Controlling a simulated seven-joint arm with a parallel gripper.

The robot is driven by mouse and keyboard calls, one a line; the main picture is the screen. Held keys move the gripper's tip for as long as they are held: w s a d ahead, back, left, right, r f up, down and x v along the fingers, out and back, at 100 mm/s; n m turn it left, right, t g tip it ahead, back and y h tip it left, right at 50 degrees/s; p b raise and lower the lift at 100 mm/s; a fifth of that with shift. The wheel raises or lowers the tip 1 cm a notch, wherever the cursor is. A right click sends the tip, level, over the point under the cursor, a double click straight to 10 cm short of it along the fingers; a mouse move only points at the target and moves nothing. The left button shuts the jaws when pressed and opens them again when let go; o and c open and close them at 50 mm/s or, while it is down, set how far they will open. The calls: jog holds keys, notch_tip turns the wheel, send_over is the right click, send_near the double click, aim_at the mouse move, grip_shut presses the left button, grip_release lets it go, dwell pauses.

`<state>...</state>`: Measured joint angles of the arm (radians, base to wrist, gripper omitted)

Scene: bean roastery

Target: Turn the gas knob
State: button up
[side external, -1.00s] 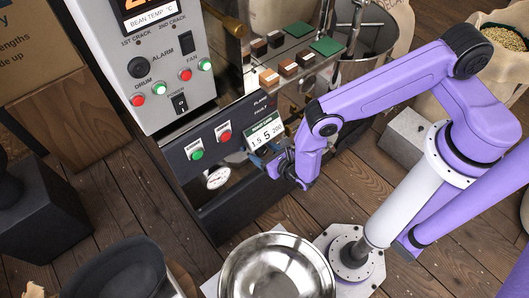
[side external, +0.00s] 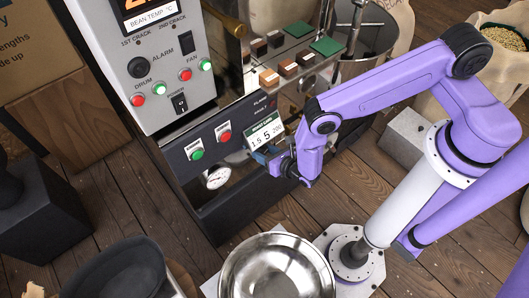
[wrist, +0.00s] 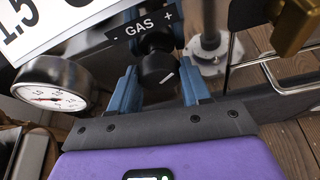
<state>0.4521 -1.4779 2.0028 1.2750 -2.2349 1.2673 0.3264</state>
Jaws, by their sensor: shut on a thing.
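The gas knob (wrist: 157,70) is a black round knob with a short white mark, tilted in the wrist view. It sits just below the black GAS label (wrist: 144,27), which has a minus at its left and a plus at its right. My gripper (wrist: 158,85) has its two blue fingers on either side of the knob and is shut on it. In the side external view my gripper (side external: 266,154) is at the front of the roaster's lower panel, below the white scale card (side external: 264,131). The knob is hidden there by the fingers and card.
A round dial gauge (wrist: 53,91) is left of the knob. A brass part (wrist: 292,22) and a bent metal rod (wrist: 270,75) are at the right. A steel bowl (side external: 235,283) stands below on the floor side. Red and green buttons (side external: 197,154) line the panel.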

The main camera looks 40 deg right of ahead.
jog(key=shift+m+y, duration=0.9)
jog(key=shift+m, duration=0.4)
jog(key=o, duration=1.1)
jog(key=shift+c, duration=0.2)
jog(key=shift+s+d, duration=0.1)
jog(key=shift+s, duration=0.05)
jog(key=v, duration=1.1)
jog(key=shift+s, duration=0.4)
